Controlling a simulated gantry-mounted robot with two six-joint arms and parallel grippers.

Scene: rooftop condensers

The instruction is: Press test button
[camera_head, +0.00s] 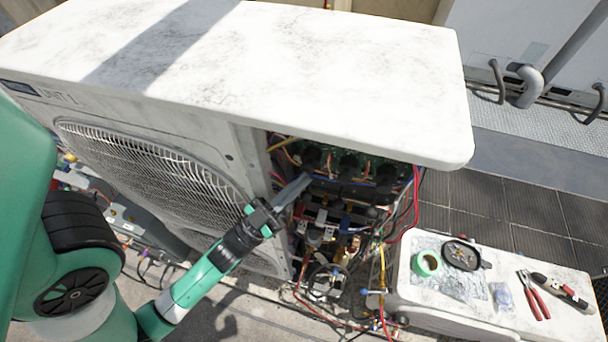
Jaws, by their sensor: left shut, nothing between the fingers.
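The white condenser unit (240,60) stands with its side open, showing an electrical compartment (345,215) full of wires, dark components and terminals. My left arm comes in from the left across the fan grille. My left gripper (304,180) is shut and empty, its tips at the upper left part of the compartment, by the dark components. I cannot tell if the tips touch anything. The test button cannot be made out among the small parts. My right gripper is not in view.
A removed white panel (480,320) lies at the lower right. On it are a green tape roll (427,263), a black round part (462,255) and red-handled pliers (534,296). Loose red wires hang from the compartment. The unit's top overhangs the opening. Pipes (530,85) stand behind at right.

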